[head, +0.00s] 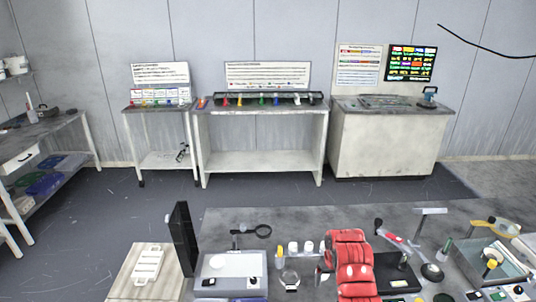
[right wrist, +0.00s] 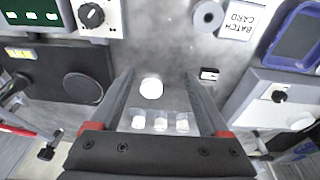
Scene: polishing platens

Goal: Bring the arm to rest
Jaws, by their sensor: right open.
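My right arm, red, rises at the bottom centre of the head view, over the near workbench (head: 300,215). Its gripper is hard to make out there. In the right wrist view my right gripper (right wrist: 160,75) is open, with its two dark fingers apart and nothing held. A white round object (right wrist: 151,88) lies on the grey bench top in the gap between the fingers. A clear rack with three white-capped vials (right wrist: 160,122) shows closer to the palm. It also appears left of the red arm in the head view. My left gripper is not in view.
A white device (head: 232,268) and a black upright panel (head: 184,240) stand left of the arm. A grey machine (head: 490,268) stands to the right. A batch card (right wrist: 240,18) and a blue tray (right wrist: 295,35) lie near the gripper. Open floor separates the bench from the back tables.

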